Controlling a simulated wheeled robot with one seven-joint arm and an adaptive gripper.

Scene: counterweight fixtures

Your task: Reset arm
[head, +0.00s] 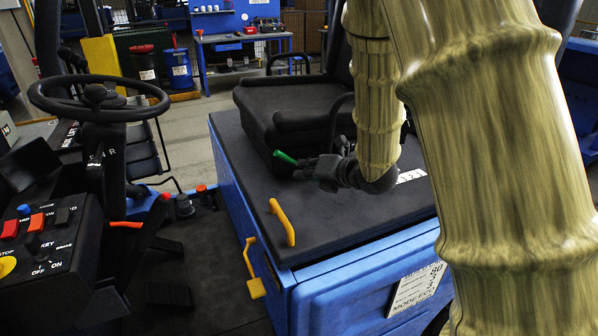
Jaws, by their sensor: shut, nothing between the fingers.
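My gripper (308,168) is dark and hangs at the end of my pale, wood-patterned arm. It points left above the black top of a blue box-like base (330,300), in front of the black seat. Its fingers look shut and empty. A green-tipped handle (285,157) shows right at the fingertips. I cannot tell whether it touches them. My arm fills the right side and hides part of the base and seat.
A steering wheel (98,98) and a control panel (38,240) with switches stand at the left. A black seat (285,105) with armrests lies behind my gripper. A blue workbench (243,40) stands far back.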

